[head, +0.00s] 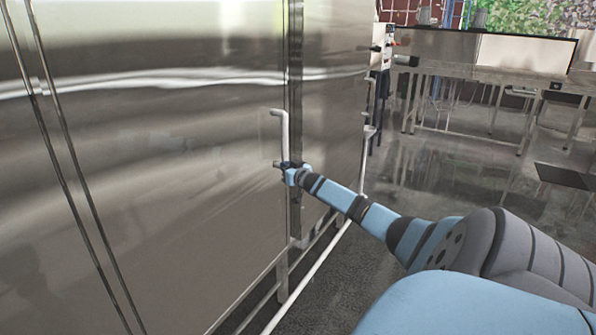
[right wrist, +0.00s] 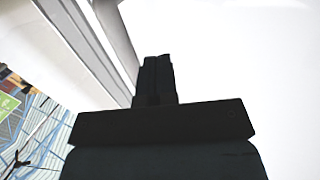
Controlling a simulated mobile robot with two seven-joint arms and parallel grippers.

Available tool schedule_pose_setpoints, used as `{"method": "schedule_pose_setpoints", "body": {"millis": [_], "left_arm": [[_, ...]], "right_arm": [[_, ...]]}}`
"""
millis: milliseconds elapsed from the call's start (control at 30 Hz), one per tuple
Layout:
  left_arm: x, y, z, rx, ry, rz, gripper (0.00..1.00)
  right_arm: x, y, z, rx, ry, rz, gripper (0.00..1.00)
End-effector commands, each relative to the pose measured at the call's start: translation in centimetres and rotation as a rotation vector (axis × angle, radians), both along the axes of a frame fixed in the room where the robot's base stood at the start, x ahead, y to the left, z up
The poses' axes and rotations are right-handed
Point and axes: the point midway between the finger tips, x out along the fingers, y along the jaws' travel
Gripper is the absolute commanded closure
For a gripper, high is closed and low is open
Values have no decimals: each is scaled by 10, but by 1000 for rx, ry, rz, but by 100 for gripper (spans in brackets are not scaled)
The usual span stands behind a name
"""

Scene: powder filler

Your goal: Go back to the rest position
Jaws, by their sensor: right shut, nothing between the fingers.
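My right arm reaches from the lower right of the head view to the steel cabinet front (head: 180,150). Whether the gripper touches the handle or the door cannot be told. My left gripper is in neither view.
A long vertical bar (head: 68,150) runs down the cabinet at the left. A steel table (head: 480,76) stands at the back right. A pale rail (head: 312,272) runs low along the cabinet. The floor (head: 465,175) between cabinet and table is clear, with a dark mat (head: 563,176) at right.

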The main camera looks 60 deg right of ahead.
Motion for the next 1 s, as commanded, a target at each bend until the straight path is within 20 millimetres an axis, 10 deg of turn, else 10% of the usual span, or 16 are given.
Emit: {"method": "schedule_pose_setpoints", "body": {"millis": [767, 1000], "left_arm": [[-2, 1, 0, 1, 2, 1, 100], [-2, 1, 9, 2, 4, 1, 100]], "right_arm": [[-47, 0, -1, -1, 4, 0, 100], [-46, 67, -61, -4, 103, 67, 100]]}}
